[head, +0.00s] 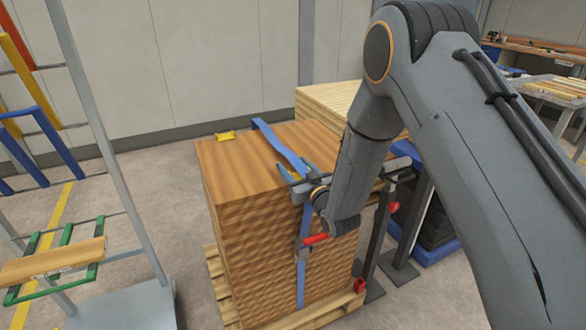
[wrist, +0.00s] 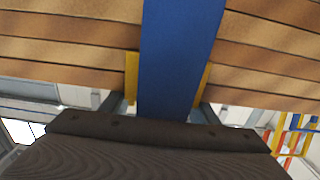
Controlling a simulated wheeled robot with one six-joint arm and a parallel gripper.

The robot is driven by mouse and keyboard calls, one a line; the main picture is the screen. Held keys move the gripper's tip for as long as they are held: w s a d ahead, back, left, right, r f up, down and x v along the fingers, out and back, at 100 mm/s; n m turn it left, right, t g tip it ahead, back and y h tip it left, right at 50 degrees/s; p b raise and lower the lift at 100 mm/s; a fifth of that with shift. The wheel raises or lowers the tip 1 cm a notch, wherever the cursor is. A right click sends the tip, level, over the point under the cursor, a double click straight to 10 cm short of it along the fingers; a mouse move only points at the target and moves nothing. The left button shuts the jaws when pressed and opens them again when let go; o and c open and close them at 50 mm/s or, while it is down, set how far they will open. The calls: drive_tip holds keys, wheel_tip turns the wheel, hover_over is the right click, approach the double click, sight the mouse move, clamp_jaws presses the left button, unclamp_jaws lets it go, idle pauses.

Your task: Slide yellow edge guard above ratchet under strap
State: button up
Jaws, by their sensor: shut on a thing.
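A blue strap (head: 281,147) runs over the top of a stack of wooden boards (head: 240,165) and down its front. The ratchet (head: 304,246) with a red handle sits on the strap partway down the front. My gripper (head: 299,180) is at the top front edge, above the ratchet. In the wrist view, a yellow edge guard (wrist: 131,78) shows on both sides of the strap (wrist: 180,50), which crosses in front of it. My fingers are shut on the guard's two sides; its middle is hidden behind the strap. Another yellow guard (head: 225,136) lies at the back edge.
The stack stands on a wooden pallet (head: 222,295). A rack (head: 110,150) with coloured arms and a board stands at the left. Dark posts with red parts (head: 385,225) stand close at the right. A lighter board stack (head: 330,100) is behind. Floor is open at the back left.

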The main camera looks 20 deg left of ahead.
drive_tip(key=o, duration=1.1)
drive_tip(key=shift+w+d, duration=0.15)
drive_tip(key=shift+d, duration=0.1)
drive_tip(key=b+v, duration=0.1)
drive_tip(key=v, duration=0.6)
drive_tip(key=shift+s+d, duration=0.2)
drive_tip(key=shift+s, duration=0.15)
